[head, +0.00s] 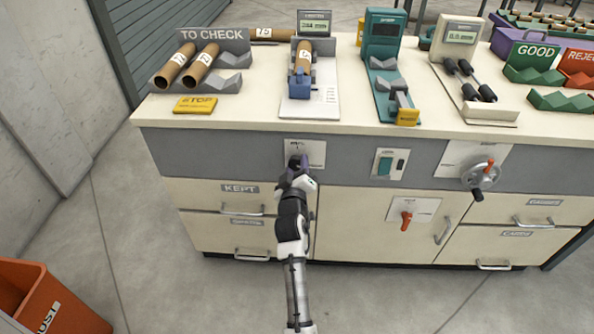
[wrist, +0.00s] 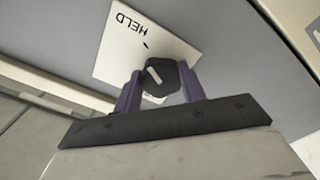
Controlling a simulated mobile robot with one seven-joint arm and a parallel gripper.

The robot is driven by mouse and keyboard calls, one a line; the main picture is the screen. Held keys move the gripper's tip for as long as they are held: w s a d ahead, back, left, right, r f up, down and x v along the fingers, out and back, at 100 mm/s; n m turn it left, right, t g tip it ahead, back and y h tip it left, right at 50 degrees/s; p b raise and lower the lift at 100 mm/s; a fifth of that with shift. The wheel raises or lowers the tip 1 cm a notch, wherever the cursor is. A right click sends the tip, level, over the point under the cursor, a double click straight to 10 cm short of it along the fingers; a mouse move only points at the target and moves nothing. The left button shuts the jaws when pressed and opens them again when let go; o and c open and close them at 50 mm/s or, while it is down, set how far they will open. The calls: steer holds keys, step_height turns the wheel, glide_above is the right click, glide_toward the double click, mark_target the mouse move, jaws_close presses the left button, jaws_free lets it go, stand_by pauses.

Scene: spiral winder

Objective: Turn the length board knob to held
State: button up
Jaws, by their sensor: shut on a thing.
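The length board knob (wrist: 162,78) is a dark, many-sided knob with a pale pointer line, seen in the wrist view. It sits on a white plate (wrist: 122,48) printed HELD, with a small black mark beside the word. The pointer line is tilted and does not clearly line up with the word HELD. My gripper (wrist: 160,90) is shut on the knob, one purple finger on each side. In the head view the plate (head: 318,148) is on the grey front panel, and my gripper (head: 299,163) hides the knob.
Right of the plate are a green switch (head: 385,165), an orange-red handle (head: 406,218) and a crank wheel (head: 482,175). Drawers lie below the panel. The worktop above holds cardboard tubes (head: 201,65), a yellow STOP block (head: 195,104) and measuring stands. An orange bin (head: 60,305) stands at lower left.

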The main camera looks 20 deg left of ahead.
steer(key=shift+r, duration=0.1)
stand_by(0.3)
steer(key=o, duration=1)
steer(key=shift+c, duration=0.2)
steer(key=shift+s, duration=0.1)
